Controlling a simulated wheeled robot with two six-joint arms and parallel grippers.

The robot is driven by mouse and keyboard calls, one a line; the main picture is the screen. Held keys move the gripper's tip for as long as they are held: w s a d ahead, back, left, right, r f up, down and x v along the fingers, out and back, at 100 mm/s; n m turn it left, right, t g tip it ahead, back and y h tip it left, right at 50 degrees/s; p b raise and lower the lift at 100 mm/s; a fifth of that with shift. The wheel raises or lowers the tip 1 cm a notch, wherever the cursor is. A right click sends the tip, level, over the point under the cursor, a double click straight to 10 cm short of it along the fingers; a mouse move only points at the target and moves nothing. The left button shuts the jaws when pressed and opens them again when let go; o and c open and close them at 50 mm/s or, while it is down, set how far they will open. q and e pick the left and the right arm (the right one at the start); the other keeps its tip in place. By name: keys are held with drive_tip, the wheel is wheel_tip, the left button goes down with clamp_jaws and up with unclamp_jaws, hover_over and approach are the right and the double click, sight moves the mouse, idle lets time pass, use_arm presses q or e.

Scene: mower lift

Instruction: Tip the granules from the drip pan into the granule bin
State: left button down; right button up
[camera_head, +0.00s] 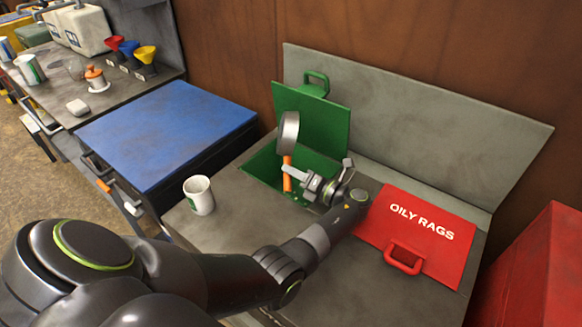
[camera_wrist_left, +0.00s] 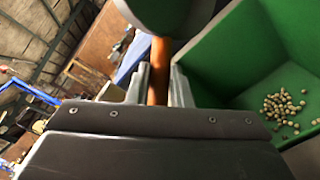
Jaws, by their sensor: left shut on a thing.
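The drip pan (camera_head: 289,130) is a grey pan with an orange handle, held up on edge over the granule bin, with the handle pointing down. My left gripper (camera_head: 287,174) is shut on the orange handle; the grip also shows in the left wrist view (camera_wrist_left: 158,82). The pan's rounded grey body (camera_wrist_left: 165,14) is cut off at the top there, and its inside is hidden. The granule bin (camera_head: 258,163) is a green opening in the bench with its green lid (camera_head: 318,118) standing open. Tan granules (camera_wrist_left: 284,106) lie inside the green bin (camera_wrist_left: 235,62). My right gripper is not in view.
A red "OILY RAGS" lid (camera_head: 415,235) lies shut right of the bin. A white mug (camera_head: 199,196) stands on the bench to the left. A blue-topped cabinet (camera_head: 165,130) and a grey back panel (camera_head: 420,125) border the space.

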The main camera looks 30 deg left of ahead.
use_arm(q)
drive_tip(key=shift+w+d+r+m+y+p, duration=0.1)
drive_tip(key=shift+r+m+y+p, duration=0.35)
drive_tip(key=shift+r+m+y, duration=0.25)
idle(0.7)
wheel_tip(320, 180, up, 10)
drive_tip(key=m+t+y+p, duration=0.1)
drive_tip(key=p, duration=0.9)
drive_tip(key=shift+r+m+y, duration=0.15)
drive_tip(key=shift+m+y, duration=0.15)
drive_tip(key=shift+w+d+r+m+t+y+p, duration=0.15)
drive_tip(key=shift+r+m+t+y+p, duration=0.5)
drive_tip(key=shift+r+m+t+y, duration=0.65)
drive_tip(key=shift+f+m, duration=0.3)
drive_tip(key=shift+m, duration=0.2)
idle(1.0)
